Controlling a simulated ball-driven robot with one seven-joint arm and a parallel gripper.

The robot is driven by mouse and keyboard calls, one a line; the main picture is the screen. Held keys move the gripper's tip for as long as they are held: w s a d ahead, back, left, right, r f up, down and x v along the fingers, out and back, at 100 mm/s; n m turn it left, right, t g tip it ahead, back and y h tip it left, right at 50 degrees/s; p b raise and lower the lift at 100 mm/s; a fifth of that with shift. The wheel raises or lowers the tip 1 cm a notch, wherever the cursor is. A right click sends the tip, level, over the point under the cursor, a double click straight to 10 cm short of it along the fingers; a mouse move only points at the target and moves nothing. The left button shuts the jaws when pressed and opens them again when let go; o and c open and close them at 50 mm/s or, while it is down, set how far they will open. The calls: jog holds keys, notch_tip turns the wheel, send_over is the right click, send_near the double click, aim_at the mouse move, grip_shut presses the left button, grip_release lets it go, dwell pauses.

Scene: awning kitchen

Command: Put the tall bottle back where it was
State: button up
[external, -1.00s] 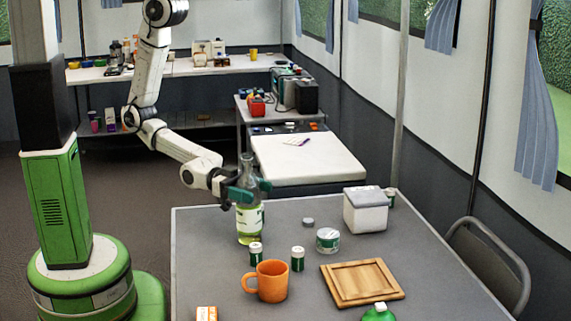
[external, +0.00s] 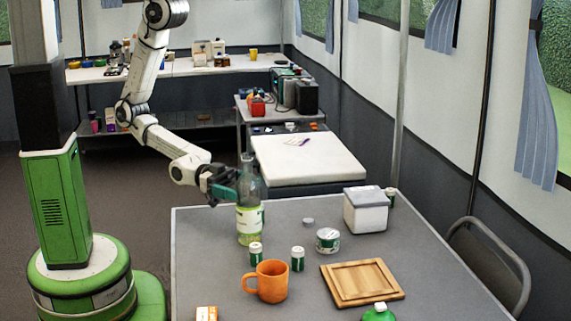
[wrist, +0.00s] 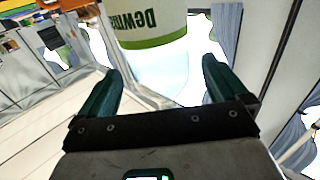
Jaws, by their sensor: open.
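The tall bottle (external: 249,218) stands upright on the near grey table, close to its far left edge. It is clear glass with yellow-green contents and a pale label. My gripper (external: 232,188) is open just left of the bottle's upper part. In the wrist view the bottle (wrist: 150,22) shows ahead, with its green-banded label just beyond my open fingertips (wrist: 160,78). No finger is closed on it.
A white-topped side table (external: 305,160) stands behind.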

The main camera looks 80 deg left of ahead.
jog(key=b+v, duration=0.1)
jog(key=v, duration=0.6)
jog(key=shift+s+a, duration=0.2)
jog(key=shift+a, duration=0.05)
